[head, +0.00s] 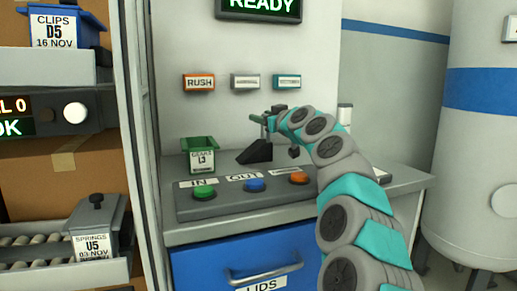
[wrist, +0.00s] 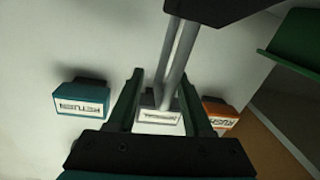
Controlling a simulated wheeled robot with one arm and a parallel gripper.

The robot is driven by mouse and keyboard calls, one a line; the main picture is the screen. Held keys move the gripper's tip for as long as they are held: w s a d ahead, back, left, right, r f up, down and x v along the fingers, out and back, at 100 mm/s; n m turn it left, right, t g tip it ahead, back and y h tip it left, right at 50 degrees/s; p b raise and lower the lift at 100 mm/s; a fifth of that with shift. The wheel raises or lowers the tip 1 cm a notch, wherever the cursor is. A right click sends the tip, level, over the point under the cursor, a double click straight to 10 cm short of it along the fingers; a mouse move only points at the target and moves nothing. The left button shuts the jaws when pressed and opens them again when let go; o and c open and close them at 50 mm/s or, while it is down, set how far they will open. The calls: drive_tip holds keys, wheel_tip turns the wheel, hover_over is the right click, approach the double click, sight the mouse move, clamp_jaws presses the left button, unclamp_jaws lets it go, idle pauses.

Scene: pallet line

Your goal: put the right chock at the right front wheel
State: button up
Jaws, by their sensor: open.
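My gripper (head: 262,119) is open in front of the pale cabinet panel, above the counter. In the wrist view its two green fingers (wrist: 160,82) are apart. Two grey rods (wrist: 178,60) run down between them in the picture; I cannot tell whether they touch. A dark block (wrist: 225,8) is at the top end of the rods. In the head view a black wedge-shaped piece (head: 256,152) stands on the counter below my gripper. I cannot tell whether it is the right chock. No wheel shows in either view.
The counter carries a green bin (head: 201,158) and a panel with green (head: 204,194), blue (head: 254,185) and orange (head: 299,178) buttons. Label blocks, including RUSH (head: 198,82), project from the wall. A blue LIDS drawer (head: 230,270) is below. A white tank (head: 485,150) stands right, shelving left.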

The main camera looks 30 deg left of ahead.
drive_tip(key=shift+w+a, duration=0.1)
drive_tip(key=shift+a, duration=0.05)
drive_tip(key=shift+c, duration=0.2)
clamp_jaws()
idle(1.3)
